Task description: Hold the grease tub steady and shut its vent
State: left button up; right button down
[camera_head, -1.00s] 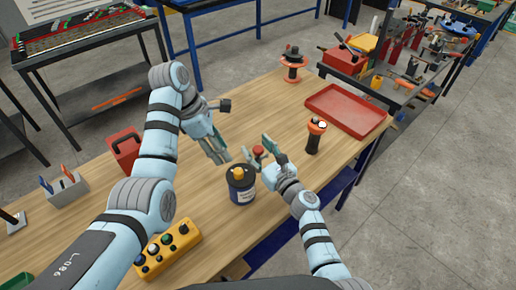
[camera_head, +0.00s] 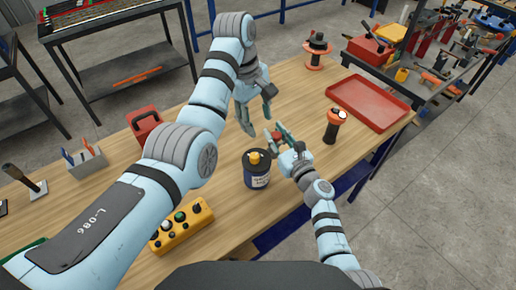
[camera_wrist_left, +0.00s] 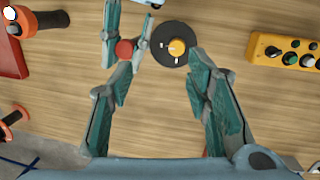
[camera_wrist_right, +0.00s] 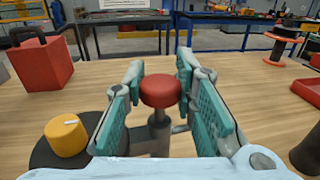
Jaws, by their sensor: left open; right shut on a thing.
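The grease tub (camera_head: 257,172) is a dark can with a pale label and a black lid, upright on the bench. A yellow knob (camera_wrist_left: 176,47) sits on its lid, with small white marks around it. My right gripper (camera_wrist_right: 160,75) is shut on a round red knob (camera_wrist_right: 160,91) on a grey stem beside the tub. I cannot tell whether stem and tub are joined. My left gripper (camera_head: 257,113) is open and empty, above the bench beyond the tub. In the left wrist view the tub's lid (camera_wrist_left: 160,59) appears between and past its fingertips.
A yellow button box (camera_head: 181,225) lies left of the tub. A black-and-orange cylinder (camera_head: 335,125) and a red tray (camera_head: 368,103) are to the right. A red box (camera_head: 143,124) and an orange spool (camera_head: 317,50) stand farther off. Bare wood shows around the tub.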

aim_at(254, 155)
pick_arm(q)
jog(key=f+m, duration=0.3)
jog(key=f, duration=0.1)
jog(key=f+m+y, duration=0.1)
jog(key=f+m, duration=0.3)
jog(key=f, duration=0.1)
jog(key=a+f+m, duration=0.1)
jog(key=f+m, duration=0.3)
jog(key=shift+s+f+y, duration=0.2)
jog(key=shift+f+y, duration=0.05)
jog(key=shift+y, duration=0.05)
